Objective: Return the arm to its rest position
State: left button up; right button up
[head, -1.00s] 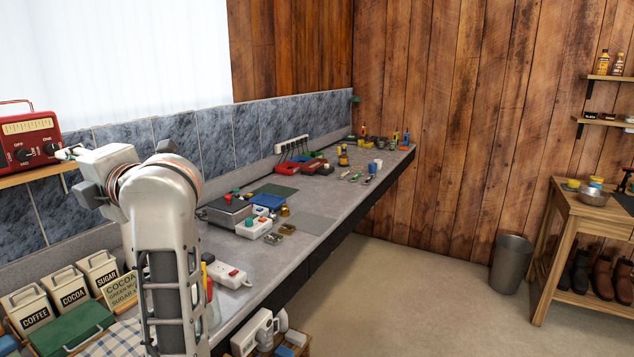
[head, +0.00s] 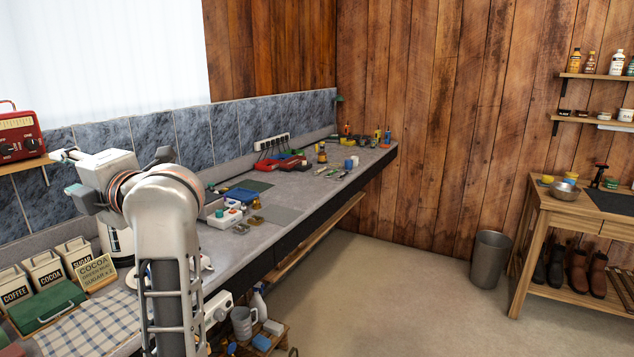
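My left arm rises at the lower left of the head view, bent at a large joint with a copper-coloured ring. My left gripper (head: 84,172) is at the far end of this arm, raised in front of the tiled wall and near the red radio (head: 20,134). The arm hides part of the workbench. My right gripper is not in view.
A bin (head: 490,259) and a wooden side table (head: 540,222) stand right. The middle floor is clear.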

pick_arm(q)
jog(key=d+f+m+t+h, duration=0.4)
jog(key=d+f+m+h, duration=0.2)
jog(key=f+m, duration=0.55)
jog(key=d+f+m+t+h, duration=0.5)
jog(key=d+f+m+h, duration=0.15)
jog(key=f+m, duration=0.45)
jog(key=d+f+m+t+h, duration=0.45)
jog(key=d+f+m, duration=0.25)
jog(key=f+m, duration=0.4)
jog(key=s+f+m+g, duration=0.1)
jog(key=s+f+g, duration=0.2)
jog(key=s+f, duration=0.4)
jog(key=s+f+m+g+h, duration=0.1)
jog(key=s+f+g, duration=0.3)
jog(key=f, duration=1)
jog(key=s+f+m+g, duration=0.1)
jog(key=s+f+g, duration=0.2)
jog(key=s+f, duration=0.7)
jog(key=shift+f+g, duration=0.35)
jog(key=shift+f, duration=0.2)
